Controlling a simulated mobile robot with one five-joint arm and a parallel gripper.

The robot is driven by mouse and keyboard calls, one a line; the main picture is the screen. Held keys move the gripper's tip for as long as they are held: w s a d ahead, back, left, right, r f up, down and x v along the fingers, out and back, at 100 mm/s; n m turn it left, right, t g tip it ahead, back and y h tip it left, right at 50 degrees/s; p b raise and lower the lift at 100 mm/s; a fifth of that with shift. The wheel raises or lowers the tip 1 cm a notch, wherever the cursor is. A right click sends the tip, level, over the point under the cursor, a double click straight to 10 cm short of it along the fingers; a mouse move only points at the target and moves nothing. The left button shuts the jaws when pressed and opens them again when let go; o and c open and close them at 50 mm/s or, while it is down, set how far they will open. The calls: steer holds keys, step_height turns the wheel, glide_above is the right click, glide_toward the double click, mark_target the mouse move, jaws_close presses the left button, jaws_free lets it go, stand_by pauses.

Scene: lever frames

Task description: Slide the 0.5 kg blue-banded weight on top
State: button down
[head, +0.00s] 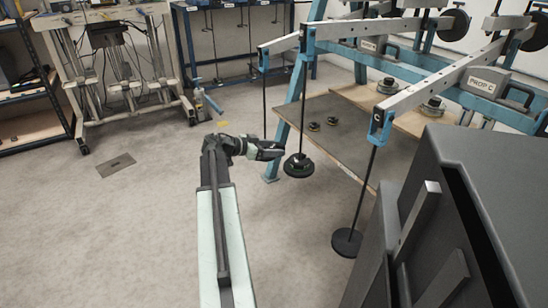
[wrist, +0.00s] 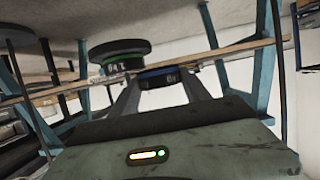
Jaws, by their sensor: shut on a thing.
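My gripper (head: 278,150) reaches right from my arm, beside a hanging rod (head: 303,110). Dark round weights (head: 299,168) are stacked at the rod's foot. The wrist view looks upside down. In it my two fingers are shut on the blue-banded weight (wrist: 165,78), held out at their tips. A larger green-banded weight (wrist: 118,54), with inverted lettering, is just beyond and to its left. In the picture their edges overlap; I cannot tell if they touch. The held weight is hard to make out in the head view.
Another rod under beam C carries a dark disc (head: 346,242) at right. Small weights (head: 314,127) lie on the low bench (head: 345,140) behind. A dark cabinet (head: 460,190) fills the right foreground. A lift stand (head: 110,70) is at back left; floor in the left middle is mostly clear.

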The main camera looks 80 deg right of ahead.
mark_target(296, 160)
steer(key=shift+s+r, duration=0.1)
steer(key=shift+r, duration=0.05)
steer(key=shift+s+a, duration=0.15)
steer(key=shift+s, duration=0.9)
steer(key=shift+s+a, duration=0.1)
steer(key=shift+s, duration=0.95)
steer(key=shift+s+a, duration=0.1)
steer(key=shift+s, duration=0.3)
steer(key=shift+s+a, duration=0.1)
steer(key=shift+s, duration=0.95)
steer(key=shift+s+a, duration=0.1)
steer(key=shift+s, duration=0.7)
steer(key=shift+f+b, duration=0.4)
steer(key=shift+f, duration=0.1)
steer(key=shift+c, duration=2.2)
jaws_free()
